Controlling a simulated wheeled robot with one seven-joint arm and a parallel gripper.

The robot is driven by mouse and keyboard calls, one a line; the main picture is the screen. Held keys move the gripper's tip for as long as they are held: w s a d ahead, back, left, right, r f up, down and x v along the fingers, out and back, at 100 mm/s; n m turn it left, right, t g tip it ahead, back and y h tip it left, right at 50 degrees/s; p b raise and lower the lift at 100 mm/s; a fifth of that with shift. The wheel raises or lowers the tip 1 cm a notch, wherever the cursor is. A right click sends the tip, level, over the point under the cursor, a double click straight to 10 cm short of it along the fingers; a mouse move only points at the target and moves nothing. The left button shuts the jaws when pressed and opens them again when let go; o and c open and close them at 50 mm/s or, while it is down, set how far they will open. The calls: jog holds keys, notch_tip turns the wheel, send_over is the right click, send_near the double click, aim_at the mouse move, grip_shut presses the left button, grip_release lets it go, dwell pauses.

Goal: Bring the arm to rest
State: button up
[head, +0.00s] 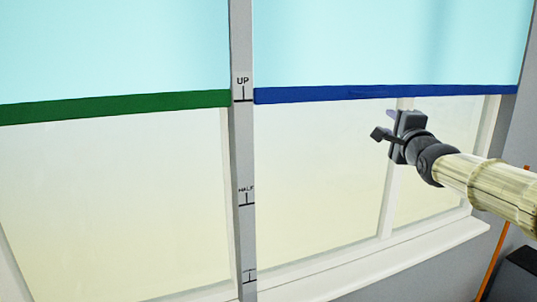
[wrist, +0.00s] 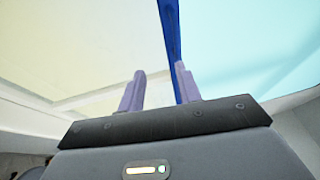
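My gripper (wrist: 158,85) shows in the wrist view with its two purple-grey fingers apart and nothing seen between them. In the head view my gripper (head: 381,127) is in front of the right window, a little below the blue bottom bar (head: 385,92) of the right blind. In the wrist view the blue bar (wrist: 171,45) runs up behind the right finger. I cannot tell whether they touch. My pale ribbed arm reaches in from the right of the head view. No rotary switch can be made out.
A left blind has a green bottom bar (head: 115,106). A grey post (head: 242,150) between the windows is marked UP and HALF, with a lower mark below. A white sill (head: 390,258) runs beneath. An orange rod (head: 495,262) and a dark object (head: 523,260) are at lower right.

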jog(key=s+a+f+n+g+y, duration=0.1)
jog(key=a+f+n+g, duration=0.45)
jog(key=f, duration=0.75)
jog(key=a+f+n+g+y, duration=0.1)
jog(key=a+f+n+g, duration=0.15)
jog(key=a+f, duration=0.8)
jog(key=s+a+f+n+g, duration=0.1)
jog(key=s+f+n+g, duration=0.3)
jog(key=s+f, duration=0.5)
jog(key=s+a+f+n+g, duration=0.2)
jog(key=s+f+n+g, duration=0.2)
jog(key=s, duration=1.2)
notch_tip(320, 180, down, 6)
jog(key=n, duration=0.3)
jog(key=shift+s+f+g+h, duration=0.2)
jog(key=shift+f+g+h, duration=0.1)
jog(key=shift+g, duration=0.1)
